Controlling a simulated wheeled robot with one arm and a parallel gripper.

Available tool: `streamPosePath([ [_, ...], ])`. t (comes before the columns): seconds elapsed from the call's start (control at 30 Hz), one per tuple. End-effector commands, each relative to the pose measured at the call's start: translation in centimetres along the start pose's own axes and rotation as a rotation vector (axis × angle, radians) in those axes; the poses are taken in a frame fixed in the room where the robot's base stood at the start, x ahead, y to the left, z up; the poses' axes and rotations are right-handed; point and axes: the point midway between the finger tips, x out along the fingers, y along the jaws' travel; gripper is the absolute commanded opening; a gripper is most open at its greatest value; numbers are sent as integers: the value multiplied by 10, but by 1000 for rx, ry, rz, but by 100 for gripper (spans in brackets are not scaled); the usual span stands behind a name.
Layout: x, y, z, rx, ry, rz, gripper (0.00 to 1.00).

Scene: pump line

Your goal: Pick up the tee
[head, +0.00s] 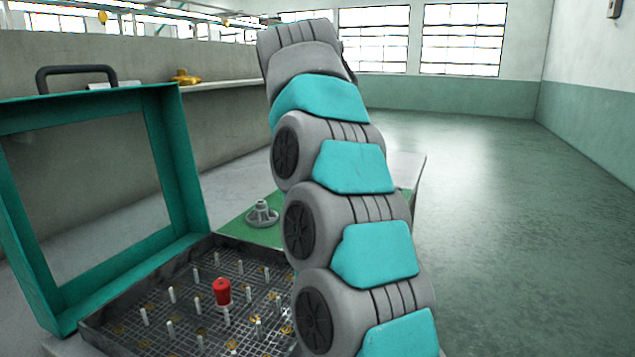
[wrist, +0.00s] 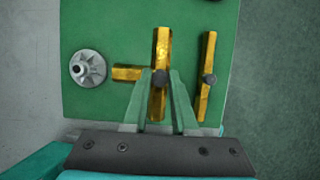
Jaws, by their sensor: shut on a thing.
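The brass tee (wrist: 162,48) is in the middle of the wrist view, over a green mat (wrist: 110,30). Its long bar runs up and down the picture and its short branch points left. A dark round knob shows on its middle. My gripper (wrist: 161,80) is shut on the tee, one finger on each side of the long bar near the branch. Whether the tee touches the mat cannot be told. In the head view my arm hides the gripper and the tee.
A brass piece with a dark knob (wrist: 206,55) lies right of the tee. A grey impeller (wrist: 88,68) sits left, also seen in the head view (head: 262,214). A mesh-bottomed tray with pegs (head: 115,322) and a red part (head: 221,291) stands before a teal frame (head: 165,160). Floor at right is clear.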

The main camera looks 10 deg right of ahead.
Motion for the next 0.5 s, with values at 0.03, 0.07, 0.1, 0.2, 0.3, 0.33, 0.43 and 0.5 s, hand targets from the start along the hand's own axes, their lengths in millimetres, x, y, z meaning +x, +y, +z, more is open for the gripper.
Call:
streamPosePath([
  [0.03, -1, 0, 1, 0, -2, -2, 0],
  [0.07, -1, 0, 2, -1, -2, -3, 0],
  [0.1, -2, -1, -1, -4, 0, -1, 0],
  [0.2, -6, -7, -6, -4, 0, 2, 0],
  [0.3, -7, -12, -12, -4, 2, 0, 0],
  [0.33, -7, -14, -14, -4, 3, -1, 0],
  [0.43, -10, -22, -20, -2, 1, 1, 0],
  [0.5, -13, -28, -25, -3, 1, 0, 0],
])
